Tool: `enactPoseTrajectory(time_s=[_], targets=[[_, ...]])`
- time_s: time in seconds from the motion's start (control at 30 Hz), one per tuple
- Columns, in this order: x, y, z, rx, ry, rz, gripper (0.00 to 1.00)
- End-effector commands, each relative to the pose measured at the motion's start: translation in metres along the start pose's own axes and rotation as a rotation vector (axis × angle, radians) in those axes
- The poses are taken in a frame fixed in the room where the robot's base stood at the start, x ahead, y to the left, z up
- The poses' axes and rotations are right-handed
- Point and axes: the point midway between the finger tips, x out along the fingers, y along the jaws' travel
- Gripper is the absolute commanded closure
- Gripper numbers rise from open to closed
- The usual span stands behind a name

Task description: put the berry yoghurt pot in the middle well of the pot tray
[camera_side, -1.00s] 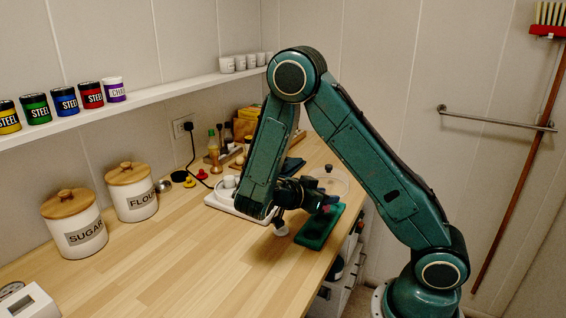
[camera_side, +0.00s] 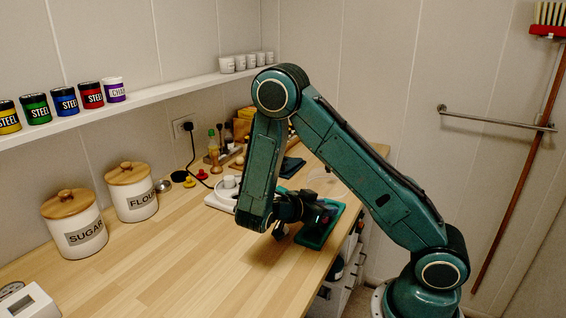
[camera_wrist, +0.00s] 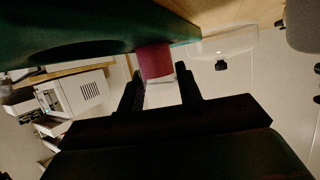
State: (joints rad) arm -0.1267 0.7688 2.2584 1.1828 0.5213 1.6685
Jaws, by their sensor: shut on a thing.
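The berry yoghurt pot (camera_wrist: 154,60) shows in the wrist view as a magenta body with a pale part between the fingers. My gripper (camera_wrist: 161,86) is shut on it, with one dark finger on each side. The green pot tray (camera_side: 310,239) lies near the front edge of the worktop in the side view, partly behind my wrist. It seems to be the large green surface (camera_wrist: 70,32) close to the pot in the wrist view. I cannot tell whether pot and tray touch. The middle well is hidden. In the side view my wrist hides most of the pot.
A white tray (camera_side: 216,201) with white things stands left of my arm. Sugar (camera_side: 75,225) and flour (camera_side: 132,192) jars stand along the wall. A clear dome with a dark knob (camera_wrist: 220,65) shows in the wrist view.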

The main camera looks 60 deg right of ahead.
Motion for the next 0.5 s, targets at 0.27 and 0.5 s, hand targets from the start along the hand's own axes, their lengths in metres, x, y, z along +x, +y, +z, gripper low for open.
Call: enactPoseTrajectory(time_s=[0.27, 0.5], targets=[[0.0007, 0.0, 0.0018, -0.001, 0.0, 0.0, 0.43], [0.0005, -0.0001, 0.0016, 0.0, 0.0, 0.0, 0.43]])
